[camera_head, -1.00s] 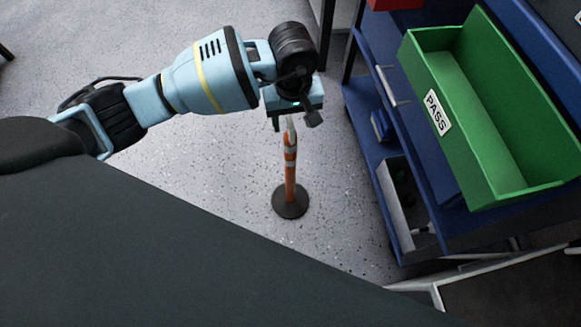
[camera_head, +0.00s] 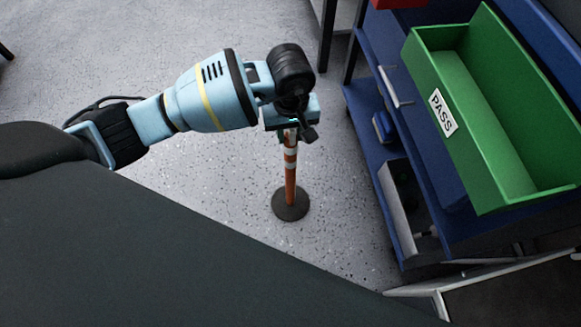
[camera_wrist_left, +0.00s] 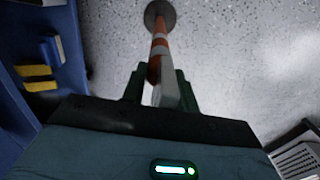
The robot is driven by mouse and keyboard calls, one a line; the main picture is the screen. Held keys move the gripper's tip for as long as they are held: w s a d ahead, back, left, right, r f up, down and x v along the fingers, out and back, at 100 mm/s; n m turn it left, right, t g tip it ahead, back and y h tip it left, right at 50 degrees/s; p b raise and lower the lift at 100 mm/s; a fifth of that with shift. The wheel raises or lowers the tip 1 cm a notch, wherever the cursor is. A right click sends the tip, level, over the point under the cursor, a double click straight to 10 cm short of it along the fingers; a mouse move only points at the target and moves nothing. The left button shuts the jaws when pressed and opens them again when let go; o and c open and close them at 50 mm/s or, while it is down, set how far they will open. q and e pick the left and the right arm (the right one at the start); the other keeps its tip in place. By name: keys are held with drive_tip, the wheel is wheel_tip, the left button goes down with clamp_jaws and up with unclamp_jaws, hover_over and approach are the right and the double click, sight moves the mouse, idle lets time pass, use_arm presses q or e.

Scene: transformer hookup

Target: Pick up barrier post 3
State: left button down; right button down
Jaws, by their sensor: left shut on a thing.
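The barrier post (camera_head: 290,180) is orange with white bands and stands upright on a round dark base on the speckled floor. It also shows in the left wrist view (camera_wrist_left: 158,60), running up between the fingers from its base at the top of the picture. I cannot read a number on it. My left gripper (camera_head: 294,134) is at the post's top end, coming from above. In the left wrist view its two dark green fingers (camera_wrist_left: 165,90) are shut on the post, one on each side. My right gripper is not in view.
A blue cart (camera_head: 430,220) stands close to the right of the post, with a green bin (camera_head: 490,120) marked PASS on top. A dark surface (camera_head: 150,260) fills the lower left. The floor (camera_head: 235,170) left of the post is clear.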

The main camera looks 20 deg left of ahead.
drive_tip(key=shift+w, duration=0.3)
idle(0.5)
use_arm(q)
drive_tip(key=shift+w+r, duration=0.1)
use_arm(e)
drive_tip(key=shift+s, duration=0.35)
